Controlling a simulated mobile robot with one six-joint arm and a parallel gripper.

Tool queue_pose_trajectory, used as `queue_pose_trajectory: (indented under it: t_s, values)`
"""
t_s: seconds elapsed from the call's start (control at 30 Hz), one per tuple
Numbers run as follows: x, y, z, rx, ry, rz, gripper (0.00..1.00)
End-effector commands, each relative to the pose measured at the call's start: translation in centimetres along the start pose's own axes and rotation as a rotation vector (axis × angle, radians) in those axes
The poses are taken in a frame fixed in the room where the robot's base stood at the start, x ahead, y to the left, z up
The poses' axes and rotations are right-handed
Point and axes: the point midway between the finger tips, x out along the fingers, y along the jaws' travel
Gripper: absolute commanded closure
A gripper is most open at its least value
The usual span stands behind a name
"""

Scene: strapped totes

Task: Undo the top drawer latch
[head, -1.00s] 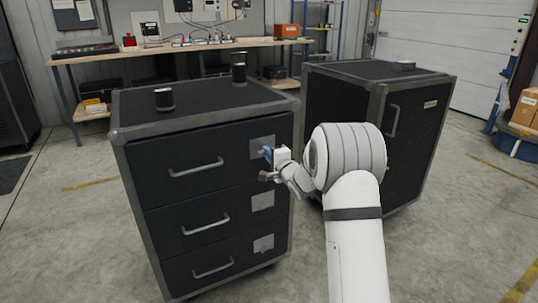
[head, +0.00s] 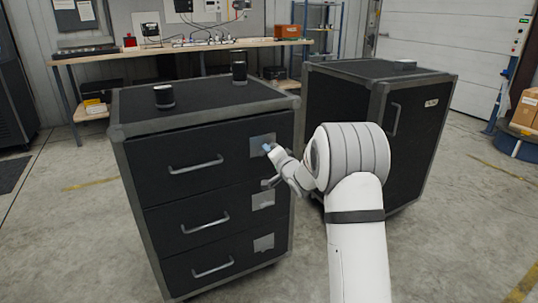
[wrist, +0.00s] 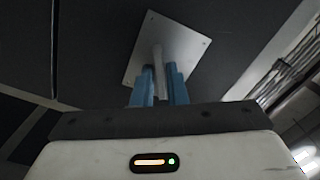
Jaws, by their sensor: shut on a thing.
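The top drawer (head: 205,170) is the upper of the drawers in the left black case and looks closed. Its latch (head: 258,141) is a grey plate at the drawer's right end. In the wrist view the latch plate (wrist: 172,48) has a grey lever (wrist: 157,58) standing out from it. My gripper (head: 270,149) is at this latch, and its blue fingers (wrist: 159,84) are shut on the lever, one on each side. In the head view my gripper hides the lever.
The middle drawer latch (head: 263,199) and bottom drawer latch (head: 264,243) are below my gripper. A second black case (head: 420,150) stands to the right, behind my arm. Two dark cylinders (head: 164,96) stand on the left case. Open floor lies in front.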

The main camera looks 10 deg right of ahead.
Motion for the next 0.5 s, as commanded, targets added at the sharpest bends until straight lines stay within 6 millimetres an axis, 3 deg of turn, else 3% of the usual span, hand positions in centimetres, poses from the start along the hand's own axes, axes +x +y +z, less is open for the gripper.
queue_pose_trajectory:
  t_s: [0.5]
  values:
    - [0.00, 0.27, 0.24, -0.491, -0.002, 0.000, 1.00]
